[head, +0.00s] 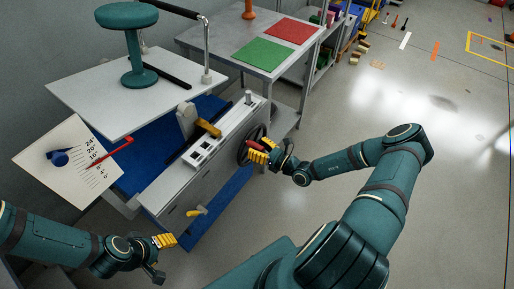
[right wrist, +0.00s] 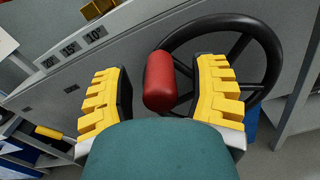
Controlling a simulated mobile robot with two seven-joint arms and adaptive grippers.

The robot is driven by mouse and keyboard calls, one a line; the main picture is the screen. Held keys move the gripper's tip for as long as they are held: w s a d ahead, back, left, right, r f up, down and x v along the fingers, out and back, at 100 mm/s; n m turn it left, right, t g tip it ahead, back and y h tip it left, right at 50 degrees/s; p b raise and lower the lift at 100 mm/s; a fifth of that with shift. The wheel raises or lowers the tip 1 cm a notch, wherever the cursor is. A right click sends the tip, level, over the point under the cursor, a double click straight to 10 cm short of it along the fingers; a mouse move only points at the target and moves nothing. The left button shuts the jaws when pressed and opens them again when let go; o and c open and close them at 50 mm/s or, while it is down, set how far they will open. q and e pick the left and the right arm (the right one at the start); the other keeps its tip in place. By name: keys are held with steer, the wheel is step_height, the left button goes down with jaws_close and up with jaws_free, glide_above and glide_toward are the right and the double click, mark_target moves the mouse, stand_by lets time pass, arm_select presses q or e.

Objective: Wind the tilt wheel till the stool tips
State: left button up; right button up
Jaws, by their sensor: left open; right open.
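The tilt wheel (right wrist: 262,50) is black with spokes and a red handle (right wrist: 160,82); it also shows on the machine's side in the head view (head: 247,155). My right gripper (right wrist: 160,92) is open, its yellow fingers on either side of the red handle, with a gap visible on the left. The teal stool (head: 130,45) stands upright on a white platform (head: 85,88). A dial board (head: 68,165) with a red pointer (head: 112,153) stands left of the platform. My left gripper (head: 165,241) is open and empty near the machine's lower front.
A grey table (head: 225,38) with a green mat (head: 262,54) and a red mat (head: 294,31) stands behind the machine. A yellow lever (head: 197,211) sticks out low on the machine's front. The floor (head: 400,110) at right is mostly clear.

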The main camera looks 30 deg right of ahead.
jaws_close()
steer(key=shift+w+d+r+m+p, duration=0.25)
steer(key=shift+d+r+m+p, duration=0.2)
steer(key=shift+m+p, duration=0.2)
steer(key=shift+w+d+m, duration=0.2)
steer(key=shift+d+m, duration=0.2)
steer(key=shift+m, duration=0.15)
jaws_free()
steer(key=shift+s, duration=0.15)
